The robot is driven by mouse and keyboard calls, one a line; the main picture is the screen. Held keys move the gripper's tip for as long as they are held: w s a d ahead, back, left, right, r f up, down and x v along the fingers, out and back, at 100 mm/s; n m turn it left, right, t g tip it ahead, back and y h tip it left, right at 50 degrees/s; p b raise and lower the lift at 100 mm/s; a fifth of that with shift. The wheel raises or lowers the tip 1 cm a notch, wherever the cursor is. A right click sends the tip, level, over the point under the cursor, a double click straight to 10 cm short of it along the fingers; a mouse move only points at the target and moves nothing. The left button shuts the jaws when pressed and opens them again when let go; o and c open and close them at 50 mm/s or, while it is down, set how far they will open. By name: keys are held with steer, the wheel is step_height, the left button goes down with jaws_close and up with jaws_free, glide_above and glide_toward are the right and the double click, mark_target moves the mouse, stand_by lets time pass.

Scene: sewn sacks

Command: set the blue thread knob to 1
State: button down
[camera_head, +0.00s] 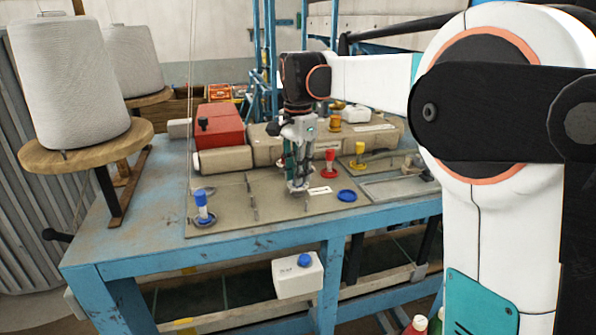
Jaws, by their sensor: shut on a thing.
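My gripper (299,184) points down at the front panel (266,212) of the machine on the blue table. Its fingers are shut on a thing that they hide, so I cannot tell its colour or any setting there. A red knob (329,160) and a yellow knob (358,149) stand upright to the right and behind. A blue-topped knob (202,199) stands apart at the panel's left end. No number is readable.
Two large thread cones (70,82) on wooden discs stand at the left. A red box (219,127) and a beige machine body (264,145) lie behind the panel.

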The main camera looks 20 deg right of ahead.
stand_by(0.3)
steer(key=c, duration=1.4)
jaws_free()
steer(key=shift+c, duration=0.2)
step_height(320, 180, up, 12)
